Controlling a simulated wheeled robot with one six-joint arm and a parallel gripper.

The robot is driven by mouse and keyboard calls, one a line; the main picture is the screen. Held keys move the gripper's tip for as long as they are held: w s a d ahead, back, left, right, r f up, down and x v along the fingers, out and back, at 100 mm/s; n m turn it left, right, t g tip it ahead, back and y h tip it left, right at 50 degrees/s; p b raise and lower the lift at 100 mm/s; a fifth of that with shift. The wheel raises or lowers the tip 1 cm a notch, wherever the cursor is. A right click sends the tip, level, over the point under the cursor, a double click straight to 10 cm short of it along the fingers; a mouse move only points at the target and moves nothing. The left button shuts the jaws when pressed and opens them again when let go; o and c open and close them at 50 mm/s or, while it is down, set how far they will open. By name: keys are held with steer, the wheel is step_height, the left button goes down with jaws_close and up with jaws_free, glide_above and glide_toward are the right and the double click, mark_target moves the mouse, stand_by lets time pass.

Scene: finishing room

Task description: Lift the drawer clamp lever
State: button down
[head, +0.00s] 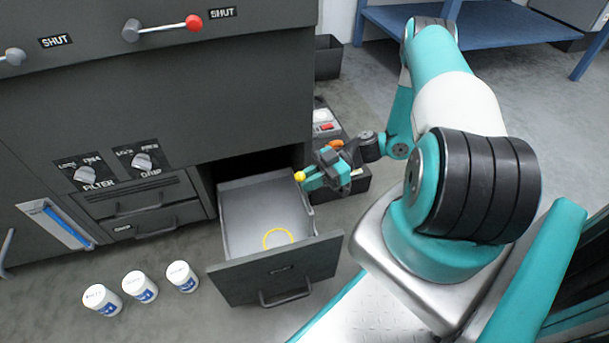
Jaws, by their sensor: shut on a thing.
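The drawer (257,212) stands pulled out of the dark cabinet, with its grey tray showing and its front panel facing me. The clamp lever's yellow knob (299,176) shows at the upper right edge of the drawer. My gripper (309,178) reaches in from the right, its teal fingers shut at the knob. The rest of the lever is hidden by the fingers or too small to make out.
A yellow ring (277,238) lies in the drawer. Three white jars (140,287) stand on the floor left of the drawer. Above, a red-knobbed lever (163,27) sits beside a SHUT label. A dark box (327,58) stands behind the cabinet. A blue bench (480,25) is at the back.

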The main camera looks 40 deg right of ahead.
steer(key=shift+s+d+r+y, duration=0.25)
steer(key=shift+d+r+y, duration=0.1)
steer(key=shift+y, duration=0.15)
steer(key=shift+d, duration=0.15)
steer(key=c, duration=1)
jaws_free()
steer(key=shift+d, duration=0.1)
steer(key=shift+c, duration=0.2)
